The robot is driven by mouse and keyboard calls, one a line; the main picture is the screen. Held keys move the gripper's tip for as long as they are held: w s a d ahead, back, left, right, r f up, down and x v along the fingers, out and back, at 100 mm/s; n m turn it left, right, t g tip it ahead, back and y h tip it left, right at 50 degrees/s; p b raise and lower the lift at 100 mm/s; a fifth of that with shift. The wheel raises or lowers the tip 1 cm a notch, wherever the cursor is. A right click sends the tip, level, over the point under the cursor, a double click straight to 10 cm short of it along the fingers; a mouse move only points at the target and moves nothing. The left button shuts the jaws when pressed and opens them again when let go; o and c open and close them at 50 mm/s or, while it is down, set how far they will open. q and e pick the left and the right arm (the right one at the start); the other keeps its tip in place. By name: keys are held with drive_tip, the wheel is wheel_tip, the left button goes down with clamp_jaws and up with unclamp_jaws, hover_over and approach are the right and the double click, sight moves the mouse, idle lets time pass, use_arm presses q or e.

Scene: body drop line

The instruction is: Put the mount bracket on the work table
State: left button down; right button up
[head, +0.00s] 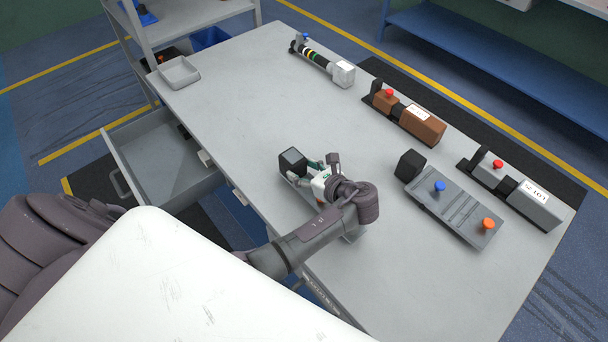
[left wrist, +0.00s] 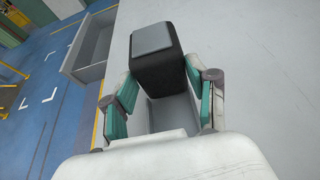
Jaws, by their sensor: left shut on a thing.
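The mount bracket (head: 292,160), a grey piece with a black block at its far end, is at the near middle of the grey work table (head: 240,110). My left gripper (head: 321,180) is shut on its grey part. In the left wrist view the black block (left wrist: 157,60) stands beyond the fingers, and the grey part (left wrist: 172,112) is between the green finger pads of my left gripper (left wrist: 160,105). The bracket is low over the tabletop or touching it; I cannot tell which. My right gripper is not in view.
A grey fixture (head: 455,205) with blue and orange knobs lies to the right. A brown unit (head: 415,120), a grey labelled unit (head: 515,195) and a rod-like part (head: 320,62) line the far edge. A small tray (head: 178,74) sits at left. A drawer (head: 160,165) stands open.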

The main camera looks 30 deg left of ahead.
use_arm(q)
drive_tip(key=shift+f, duration=0.95)
drive_tip(key=shift+c, duration=1.6)
unclamp_jaws()
drive_tip(key=shift+d, duration=0.1)
drive_tip(key=v, duration=0.7)
drive_tip(key=shift+s+d+b, duration=0.15)
drive_tip(key=shift+b, duration=0.2)
drive_tip(key=shift+s+f, duration=0.1)
